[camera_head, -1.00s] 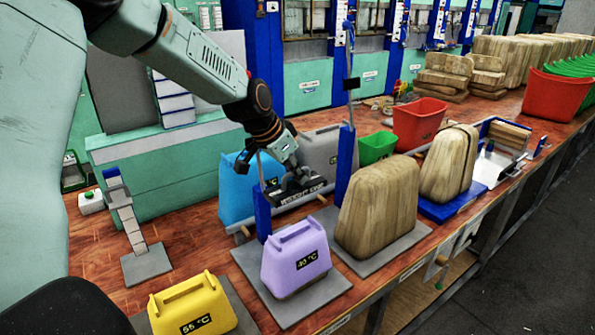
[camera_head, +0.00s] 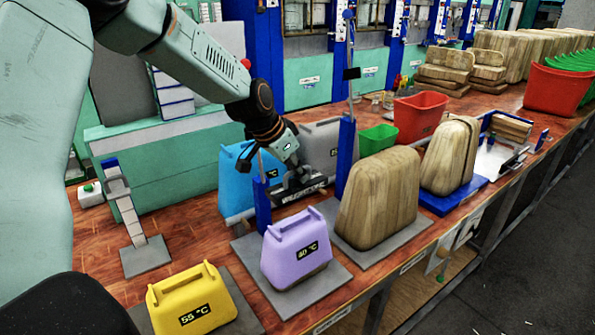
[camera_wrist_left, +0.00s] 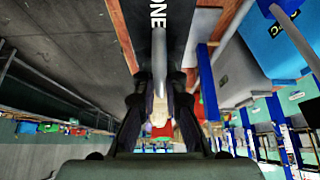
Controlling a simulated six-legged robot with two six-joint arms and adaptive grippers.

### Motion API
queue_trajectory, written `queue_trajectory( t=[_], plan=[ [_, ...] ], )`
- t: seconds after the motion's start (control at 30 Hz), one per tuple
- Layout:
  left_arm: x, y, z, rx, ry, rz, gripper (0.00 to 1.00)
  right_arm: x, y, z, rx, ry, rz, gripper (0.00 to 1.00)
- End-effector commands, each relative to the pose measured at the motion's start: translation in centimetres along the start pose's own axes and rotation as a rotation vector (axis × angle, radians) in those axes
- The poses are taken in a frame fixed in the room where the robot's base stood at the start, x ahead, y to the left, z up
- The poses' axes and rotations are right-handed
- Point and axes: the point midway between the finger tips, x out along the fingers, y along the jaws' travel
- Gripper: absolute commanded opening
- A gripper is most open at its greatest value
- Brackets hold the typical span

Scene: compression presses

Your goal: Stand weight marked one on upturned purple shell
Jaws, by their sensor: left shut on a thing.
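My left gripper (camera_head: 291,168) is shut on the handle of a dark weight (camera_head: 303,193), held in the air behind the purple shell. In the left wrist view the weight (camera_wrist_left: 181,38) shows the letters ONE, and its pale handle runs between the fingers (camera_wrist_left: 160,108). The purple shell (camera_head: 285,262), labelled 40 °C, stands on a grey plate (camera_head: 334,279) near the table's front edge, its handle on top. The weight is apart from this shell. My right gripper is not in view.
A yellow shell (camera_head: 172,305) stands at front left, blue (camera_head: 236,185) and grey (camera_head: 322,140) ones behind the weight. Blue posts (camera_head: 262,205) rise close beside it. A wooden block (camera_head: 378,200) stands to the right. Bare table (camera_head: 195,235) shows left of the purple shell.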

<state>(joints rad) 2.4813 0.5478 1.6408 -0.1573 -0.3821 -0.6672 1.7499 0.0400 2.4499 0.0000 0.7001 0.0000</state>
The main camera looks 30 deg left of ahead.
Motion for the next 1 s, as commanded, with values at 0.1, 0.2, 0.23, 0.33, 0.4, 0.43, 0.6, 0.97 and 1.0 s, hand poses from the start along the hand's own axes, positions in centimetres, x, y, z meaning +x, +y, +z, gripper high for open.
queue_trajectory(
  t=[0.1, 0.2, 0.23, 0.33, 0.4, 0.43, 0.6, 0.97, 1.0],
  plan=[
    [0.4, -0.1, 0.1, -0.001, 0.006, -0.004, 0.00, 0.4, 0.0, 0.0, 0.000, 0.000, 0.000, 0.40],
    [1.1, -0.1, 0.6, -0.002, 0.006, -0.004, 0.00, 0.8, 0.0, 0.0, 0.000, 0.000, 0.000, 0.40],
    [1.2, -0.1, 0.6, -0.002, 0.007, -0.004, 0.00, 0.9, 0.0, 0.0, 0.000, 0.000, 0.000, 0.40],
    [1.3, -0.2, 0.6, -0.002, 0.008, -0.005, 0.00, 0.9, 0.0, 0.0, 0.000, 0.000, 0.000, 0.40],
    [1.5, -0.2, 0.7, -0.002, 0.008, -0.005, 0.00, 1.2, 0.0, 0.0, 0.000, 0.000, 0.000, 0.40],
    [1.6, -0.2, 0.8, -0.002, 0.008, -0.005, 0.00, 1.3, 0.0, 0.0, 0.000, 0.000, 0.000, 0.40],
    [2.6, -0.1, 1.4, -0.001, 0.007, -0.005, 0.00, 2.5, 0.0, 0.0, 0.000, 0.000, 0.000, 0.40],
    [5.7, -0.1, 3.2, -0.001, 0.007, -0.005, 0.00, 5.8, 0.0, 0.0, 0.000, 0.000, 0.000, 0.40],
    [6.0, -0.1, 3.4, -0.001, 0.007, -0.005, 0.00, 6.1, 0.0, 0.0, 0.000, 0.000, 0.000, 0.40]
  ],
)
